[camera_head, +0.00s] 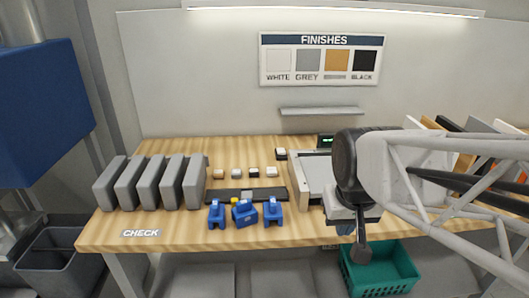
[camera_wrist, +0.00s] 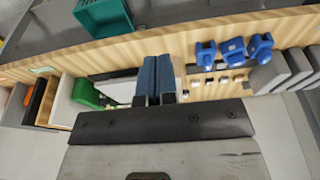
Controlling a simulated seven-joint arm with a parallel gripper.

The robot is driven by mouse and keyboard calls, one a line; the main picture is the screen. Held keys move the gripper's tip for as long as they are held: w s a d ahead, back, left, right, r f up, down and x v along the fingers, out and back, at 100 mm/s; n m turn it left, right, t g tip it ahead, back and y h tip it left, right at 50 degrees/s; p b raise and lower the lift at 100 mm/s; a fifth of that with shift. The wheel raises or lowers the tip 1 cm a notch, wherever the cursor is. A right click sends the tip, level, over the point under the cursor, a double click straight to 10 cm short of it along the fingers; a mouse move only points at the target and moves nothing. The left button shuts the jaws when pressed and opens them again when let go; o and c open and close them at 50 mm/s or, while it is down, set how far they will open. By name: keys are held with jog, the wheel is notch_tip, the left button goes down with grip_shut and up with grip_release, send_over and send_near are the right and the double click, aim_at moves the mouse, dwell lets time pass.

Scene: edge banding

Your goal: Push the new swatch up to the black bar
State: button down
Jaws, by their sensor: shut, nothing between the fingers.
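A long black bar (camera_head: 268,194) lies on the wooden table, left of my gripper in the head view. A small grey block (camera_head: 247,195) and a yellow piece (camera_head: 234,200) show at the bar, partly behind the blue clamps. Behind the bar is a row of small swatches: an orange one (camera_head: 218,174), pale ones and a white one (camera_head: 271,171). A pale-topped swatch (camera_head: 281,154) sits apart, farther back. I cannot tell which is the new swatch. My gripper (camera_head: 346,229) is shut and empty near the table's front edge; its blue fingers show in the wrist view (camera_wrist: 154,80).
Blue clamps (camera_head: 243,212) stand in front of the bar. Grey upright blocks (camera_head: 129,184) stand at the left. A pale framed tray (camera_head: 300,184) lies between the bar and my gripper. A green bin (camera_head: 388,272) sits below the table. Panels (camera_head: 478,130) stand at right.

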aim_at(272, 168)
jog(key=shift+g, duration=0.3)
jog(key=w+a+f, duration=0.3)
jog(key=w+f, duration=0.3)
jog(key=w, duration=0.7)
jog(key=w+a+f, duration=0.2)
jog(key=w+f, duration=0.4)
jog(key=w, duration=0.7)
jog(key=w+a+f, duration=0.3)
jog(key=w+f, duration=0.3)
jog(key=w, duration=0.8)
jog(key=shift+a+f, duration=0.35)
jog(key=shift+w, duration=0.15)
jog(key=shift+w, duration=5.8)
jog(key=shift+f, duration=0.9)
